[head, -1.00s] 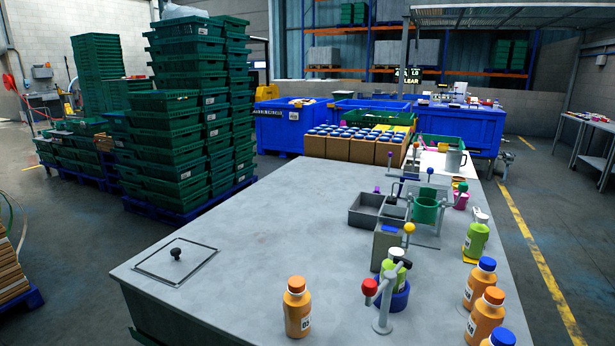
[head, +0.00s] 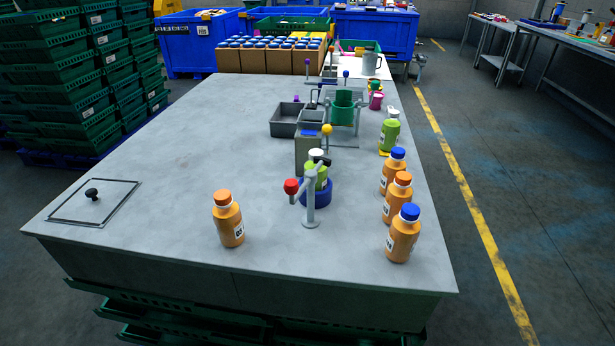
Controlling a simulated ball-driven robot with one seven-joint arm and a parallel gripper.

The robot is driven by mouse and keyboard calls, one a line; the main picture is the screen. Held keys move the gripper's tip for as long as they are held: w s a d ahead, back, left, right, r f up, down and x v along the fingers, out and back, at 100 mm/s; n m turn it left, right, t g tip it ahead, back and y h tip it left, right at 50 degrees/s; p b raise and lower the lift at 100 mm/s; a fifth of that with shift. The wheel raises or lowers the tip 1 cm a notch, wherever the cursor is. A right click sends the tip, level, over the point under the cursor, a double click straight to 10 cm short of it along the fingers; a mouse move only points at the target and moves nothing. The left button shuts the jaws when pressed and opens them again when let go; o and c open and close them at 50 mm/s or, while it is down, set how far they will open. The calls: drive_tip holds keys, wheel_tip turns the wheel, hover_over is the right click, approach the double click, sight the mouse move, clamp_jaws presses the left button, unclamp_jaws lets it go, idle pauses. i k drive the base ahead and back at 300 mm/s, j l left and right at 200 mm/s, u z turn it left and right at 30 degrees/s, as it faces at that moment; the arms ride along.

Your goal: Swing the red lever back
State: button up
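The red lever (head: 291,187) is a red knob on a grey arm, fixed to a grey upright post (head: 310,207) near the front of the metal table. The knob points left and sits lower than the black part at the other end of the arm. Behind the post, a green bottle with a white cap (head: 321,178) stands in a blue ring holder (head: 318,193), partly hidden by the lever. My gripper is not in view, so whether it is open or shut is not shown.
An orange bottle (head: 228,220) stands left of the post. Several orange bottles (head: 402,234) line the table's right edge. A yellow-knobbed fixture (head: 327,130) and grey bins (head: 287,119) stand behind. The table's left half (head: 190,145) is mostly clear, apart from a black-knobbed hatch (head: 93,200).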

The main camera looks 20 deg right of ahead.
sight(291, 186)
drive_tip(key=i+l+u, duration=0.15)
drive_tip(key=u, duration=0.3)
drive_tip(key=i+l+u, duration=0.1)
drive_tip(key=l+u, duration=0.2)
drive_tip(key=u, duration=0.2)
